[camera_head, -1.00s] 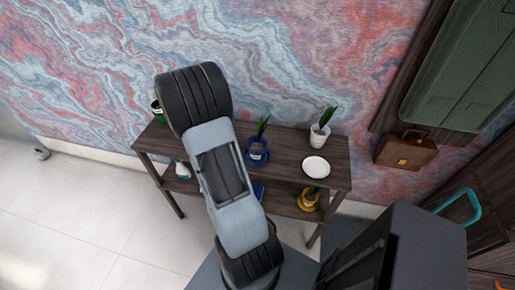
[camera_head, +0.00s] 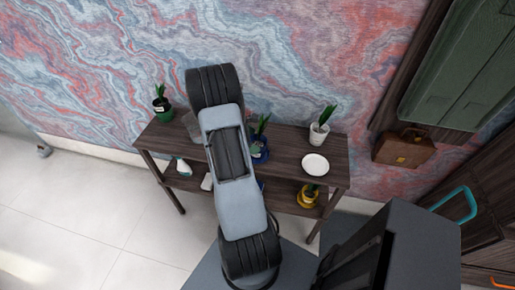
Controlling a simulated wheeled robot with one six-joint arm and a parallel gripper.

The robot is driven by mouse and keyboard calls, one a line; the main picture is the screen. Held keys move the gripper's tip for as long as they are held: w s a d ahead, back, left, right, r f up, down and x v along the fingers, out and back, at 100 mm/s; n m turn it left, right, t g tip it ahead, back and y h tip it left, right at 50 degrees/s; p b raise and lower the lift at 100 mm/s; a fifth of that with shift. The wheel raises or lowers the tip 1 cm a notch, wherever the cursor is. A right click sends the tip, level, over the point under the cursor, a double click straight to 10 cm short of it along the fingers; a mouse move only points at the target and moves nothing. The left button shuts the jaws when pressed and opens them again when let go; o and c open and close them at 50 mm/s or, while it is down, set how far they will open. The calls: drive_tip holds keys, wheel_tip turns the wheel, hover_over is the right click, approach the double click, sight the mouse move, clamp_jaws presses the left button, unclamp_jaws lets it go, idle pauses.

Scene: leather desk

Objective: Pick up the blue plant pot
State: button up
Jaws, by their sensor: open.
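The blue plant pot (camera_head: 263,154) stands on the top board of the dark wooden shelf table (camera_head: 285,145), near its middle. Green leaves rise from the pot, and my arm hides its left part. My arm crosses the view just left of the pot, from the bottom up past the table's back edge. My gripper cannot be made out; the arm's links cover that area.
A white plant pot (camera_head: 318,135) and a white plate (camera_head: 315,164) are on the top right. A green plant pot (camera_head: 162,106) stands at the top left. The lower board holds a yellow pot (camera_head: 308,197) and a white bottle (camera_head: 183,167). A brown briefcase (camera_head: 404,148) hangs at the right.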

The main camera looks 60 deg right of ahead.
sight(262, 144)
drive_tip(key=shift+x, duration=1.7)
drive_tip(key=shift+a, duration=0.1)
drive_tip(key=shift+c, duration=0.3)
drive_tip(key=c, duration=0.9)
drive_tip(key=shift+c, duration=0.3)
drive_tip(key=shift+r, duration=0.15)
